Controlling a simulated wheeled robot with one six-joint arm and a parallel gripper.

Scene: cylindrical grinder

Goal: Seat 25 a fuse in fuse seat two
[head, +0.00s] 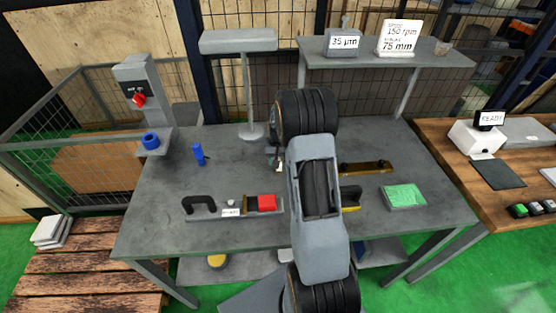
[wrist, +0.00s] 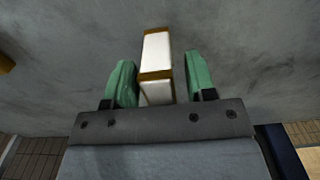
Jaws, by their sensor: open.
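A white fuse (wrist: 156,55) with brass-brown bands lies between the two green fingers of my gripper (wrist: 160,80) in the wrist view. The fingers are open, with a narrow gap to the fuse on the left and a wider one on the right. In the head view my gripper (head: 278,160) is small and partly hidden by my own arm, over the back middle of the grey workbench (head: 170,225). A grey fixture plate (head: 200,214) carries a black handle, a small label and a red block (head: 266,202). I cannot tell which part is fuse seat two.
A blue cylinder (head: 198,154) stands left of my gripper. A lamp-like stand (head: 247,100) rises behind. A dark bar (head: 366,168) and green pad (head: 404,197) lie to the right. A post with a red switch (head: 138,99) stands at the left. The front left bench is clear.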

